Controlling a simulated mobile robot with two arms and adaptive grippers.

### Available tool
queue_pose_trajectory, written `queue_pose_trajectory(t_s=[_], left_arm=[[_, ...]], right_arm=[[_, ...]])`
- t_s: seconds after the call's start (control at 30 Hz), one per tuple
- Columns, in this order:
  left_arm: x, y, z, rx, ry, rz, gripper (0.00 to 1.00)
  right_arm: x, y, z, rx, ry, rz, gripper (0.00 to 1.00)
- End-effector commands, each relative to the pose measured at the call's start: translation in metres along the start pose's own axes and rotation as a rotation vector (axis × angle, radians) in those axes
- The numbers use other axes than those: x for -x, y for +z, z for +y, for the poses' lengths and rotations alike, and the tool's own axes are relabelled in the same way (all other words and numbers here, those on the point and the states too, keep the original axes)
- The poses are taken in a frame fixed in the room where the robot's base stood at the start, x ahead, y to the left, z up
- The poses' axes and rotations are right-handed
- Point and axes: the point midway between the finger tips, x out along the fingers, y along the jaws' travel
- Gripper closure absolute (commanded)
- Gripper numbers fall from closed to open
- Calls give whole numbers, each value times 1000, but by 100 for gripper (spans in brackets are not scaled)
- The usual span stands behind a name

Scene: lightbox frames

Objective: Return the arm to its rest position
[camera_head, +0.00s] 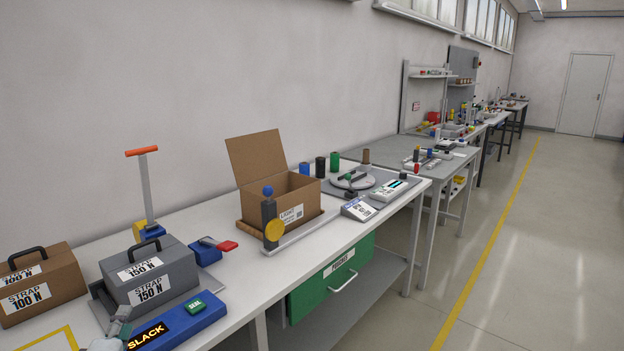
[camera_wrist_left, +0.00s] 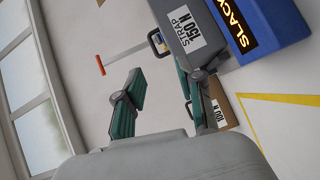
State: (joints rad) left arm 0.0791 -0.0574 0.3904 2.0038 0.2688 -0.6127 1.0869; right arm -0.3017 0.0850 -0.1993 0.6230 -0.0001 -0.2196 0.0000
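My left gripper (camera_head: 118,323) is at the bottom left of the head view, in front of the grey box labelled STRAP 150 N (camera_head: 160,272). It partly covers the left end of the blue SLACK unit (camera_head: 182,322). In the left wrist view my left gripper (camera_wrist_left: 160,98) has its two teal-padded fingers spread apart with nothing between them. The grey box (camera_wrist_left: 186,35) and the blue unit (camera_wrist_left: 262,28) show beyond the fingers there. I cannot tell whether the gripper touches either. My right gripper is in neither view.
A brown STRAP 100 N box (camera_head: 42,283) stands at the far left. A red-topped post (camera_head: 145,185) rises behind the grey box. An open cardboard box (camera_head: 290,192) and a green drawer (camera_head: 330,280) are further right. The floor aisle (camera_head: 540,230) is clear.

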Motion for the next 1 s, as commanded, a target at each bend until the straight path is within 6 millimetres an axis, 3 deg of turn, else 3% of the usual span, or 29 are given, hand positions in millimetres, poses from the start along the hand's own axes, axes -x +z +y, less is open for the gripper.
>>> queue_pose_trajectory(t_s=[0.27, 0.43, 0.7, 1.0], left_arm=[[33, 40, -43, -302, -158, -139, 62], [72, 71, -81, -565, -282, -289, 62], [178, 115, -151, -1061, -477, -664, 62], [278, 130, -188, -1395, -561, -1029, 62]], right_arm=[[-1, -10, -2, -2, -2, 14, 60], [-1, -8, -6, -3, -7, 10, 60], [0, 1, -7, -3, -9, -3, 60], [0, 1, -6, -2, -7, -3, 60]])
